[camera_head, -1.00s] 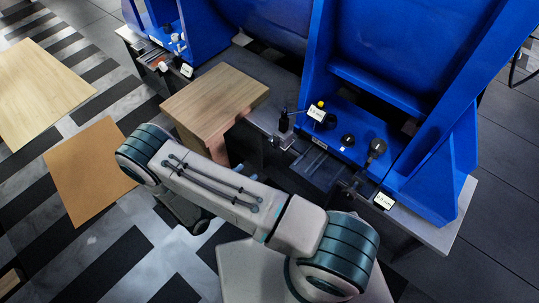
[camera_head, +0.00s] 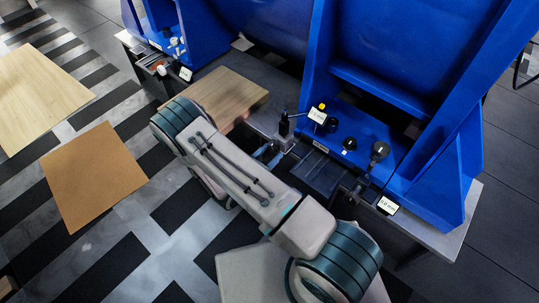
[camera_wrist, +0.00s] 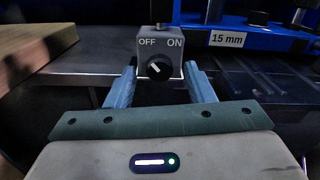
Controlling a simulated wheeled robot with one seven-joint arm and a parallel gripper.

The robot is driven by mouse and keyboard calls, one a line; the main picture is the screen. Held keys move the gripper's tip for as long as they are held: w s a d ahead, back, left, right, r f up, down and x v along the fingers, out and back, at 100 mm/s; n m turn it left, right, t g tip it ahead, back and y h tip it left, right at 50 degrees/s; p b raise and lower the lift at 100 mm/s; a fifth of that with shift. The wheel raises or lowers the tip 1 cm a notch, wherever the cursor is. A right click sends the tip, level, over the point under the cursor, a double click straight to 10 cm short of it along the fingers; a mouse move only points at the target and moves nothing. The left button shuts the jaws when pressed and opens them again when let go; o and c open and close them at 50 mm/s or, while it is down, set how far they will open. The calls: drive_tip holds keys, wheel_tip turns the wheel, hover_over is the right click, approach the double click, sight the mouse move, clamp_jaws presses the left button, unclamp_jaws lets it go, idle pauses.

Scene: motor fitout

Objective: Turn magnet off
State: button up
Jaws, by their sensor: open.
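The magnet base (camera_wrist: 172,45) is a small grey block with OFF on the left and ON on the right of its front face, in the middle of the wrist view. Its round black knob (camera_wrist: 159,68) has a white mark slanting to the upper left, toward OFF. My gripper (camera_wrist: 160,75) is open, with one blue-grey finger on each side of the knob. Whether either finger touches the knob cannot be told. In the head view, my gripper (camera_head: 267,151) is at the bench's front edge, partly hidden by my arm.
A wooden block (camera_head: 222,92) stands on the bench left of my gripper, also at the left of the wrist view (camera_wrist: 35,40). The blue machine frame (camera_head: 375,120) rises behind, with dark knobs and a "15 mm" label (camera_wrist: 227,39). Flat boards lie on the floor at left.

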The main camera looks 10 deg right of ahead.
drive_tip(key=c, duration=1)
drive_tip(key=shift+m, duration=0.3)
drive_tip(key=m, duration=0.3)
drive_tip(key=shift+m, duration=0.4)
drive_tip(key=m, duration=0.3)
drive_tip(key=shift+m, duration=0.3)
drive_tip(key=m, duration=0.4)
drive_tip(key=shift+d+p, duration=0.1)
drive_tip(key=shift+p, duration=0.3)
drive_tip(key=shift+m, duration=1.9)
